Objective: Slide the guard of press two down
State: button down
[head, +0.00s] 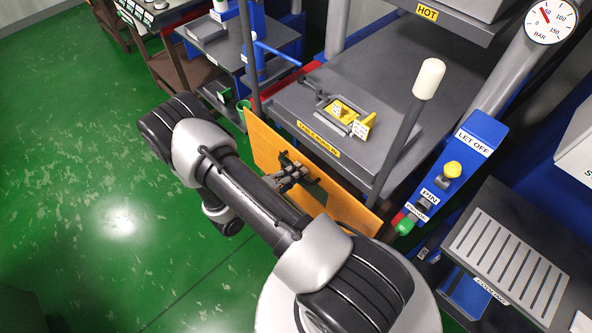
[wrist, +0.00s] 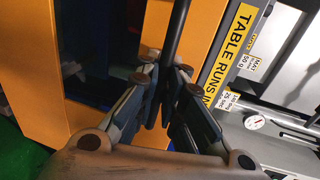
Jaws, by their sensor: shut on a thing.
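The orange guard panel (head: 262,143) stands along the front edge of the near press's grey table, its top edge near table height in the head view. It fills the left of the wrist view (wrist: 25,70). My gripper (head: 297,173) is at the panel's front face. In the wrist view its fingers (wrist: 168,90) are closed around a dark upright bar (wrist: 178,35), which looks like the guard's handle. The fingers and wrist hide part of the bar. My arm covers part of the panel in the head view. No press number is readable.
Yellow-labelled parts (head: 345,113) lie on the press table (head: 300,100). A white-knobbed lever (head: 429,78) rises at its right, near a blue control panel (head: 462,160) with yellow and green buttons. Another press table (head: 225,45) stands behind left. Green floor at left is clear.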

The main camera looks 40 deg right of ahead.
jog(key=shift+f, duration=0.35)
jog(key=c, duration=2)
grip_release()
jog(key=shift+a, duration=0.1)
jog(key=shift+r, duration=0.1)
jog(key=w+v, duration=0.1)
jog(key=v, duration=1.1)
jog(key=shift+s, duration=0.5)
jog(key=shift+r, duration=0.2)
